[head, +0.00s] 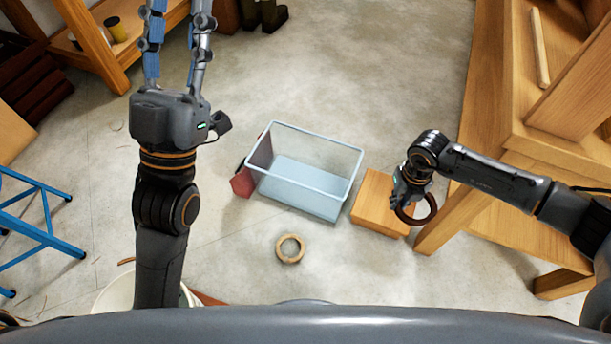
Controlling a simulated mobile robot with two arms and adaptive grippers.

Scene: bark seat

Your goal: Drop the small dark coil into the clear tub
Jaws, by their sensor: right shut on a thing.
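The small dark coil (430,214) is a dark brown ring. My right gripper (408,196) is shut on it and holds it to the right of the clear tub, by a wooden block. The clear tub (300,183) stands on the floor in the middle of the head view. It has a pale blue rim and bottom, its top is open, and it looks empty. My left gripper (178,38) points up the picture, left of the tub. Its fingers are spread with nothing seen between them, and their tips reach the top edge.
A wooden block (373,204) sits just right of the tub, and a dark red object (243,182) touches or nearly touches its left side. A tan ring (290,248) lies in front. A wooden bench (500,130) fills the right. A blue stool (45,215) stands left.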

